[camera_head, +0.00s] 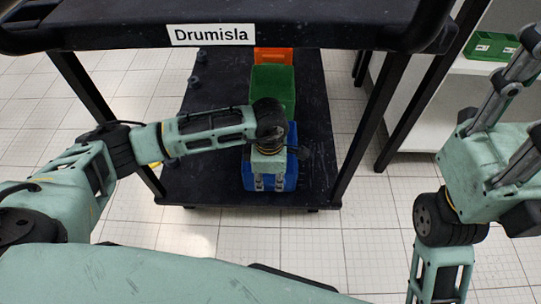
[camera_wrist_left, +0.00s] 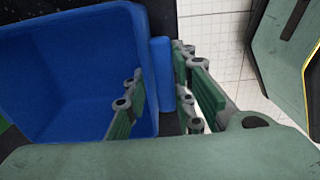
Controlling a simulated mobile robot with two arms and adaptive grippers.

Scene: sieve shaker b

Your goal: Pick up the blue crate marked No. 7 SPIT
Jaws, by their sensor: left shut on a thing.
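The blue crate (camera_head: 291,172) stands at the near end of the cart's lower shelf, partly covered by my left gripper. My left gripper (camera_head: 270,184) reaches in from the left, under the upper deck, and points down at the crate's near side. In the left wrist view the open-topped blue crate (camera_wrist_left: 60,75) looks empty where visible. The left fingers (camera_wrist_left: 160,75) straddle its wall, one inside and one outside, shut on it. No marking on the crate is readable. My right gripper (camera_head: 510,90) is raised at the right, apart from the cart and cut by the picture edge.
The cart's dark upper deck (camera_head: 330,38), labelled Drumisla, overhangs the lower shelf (camera_head: 205,185). A green crate (camera_head: 273,88) and an orange crate (camera_head: 275,56) stand behind the blue one. Cart posts stand on both sides. A white shelf unit (camera_head: 420,110) holds another green box (camera_head: 490,45).

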